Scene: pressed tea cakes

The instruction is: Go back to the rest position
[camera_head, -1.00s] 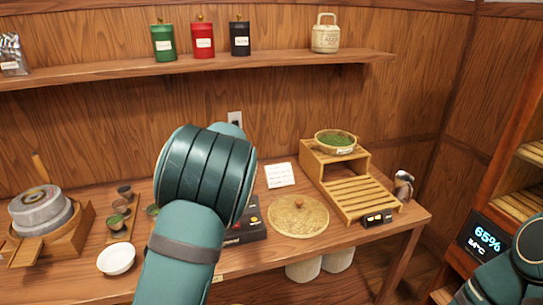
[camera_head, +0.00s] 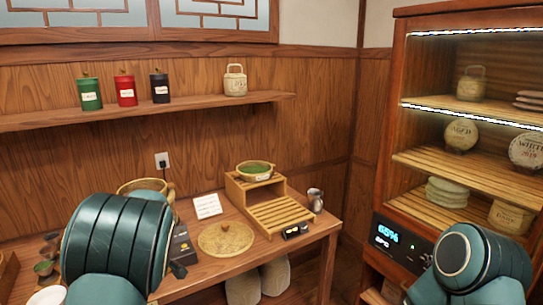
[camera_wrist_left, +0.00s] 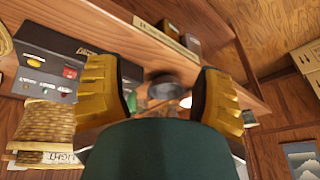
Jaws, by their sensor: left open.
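My left arm rises at the lower left of the head view, and its gripper is hidden behind the arm's own links there. In the left wrist view the left gripper (camera_wrist_left: 160,100) has its two golden fingers spread wide apart with nothing between them. A wooden table edge and a dark box (camera_wrist_left: 60,65) with buttons lie beyond the fingers. My right arm shows at the lower right of the head view, in front of the cabinet; its gripper is not visible.
The table (camera_head: 300,250) carries a round woven lid (camera_head: 226,238), a stepped wooden stand (camera_head: 275,212) with a green-filled basket (camera_head: 255,171), and a white card (camera_head: 207,206). A lit shelf cabinet (camera_head: 392,150) stands at the right. A wall shelf (camera_head: 200,106) holds tins.

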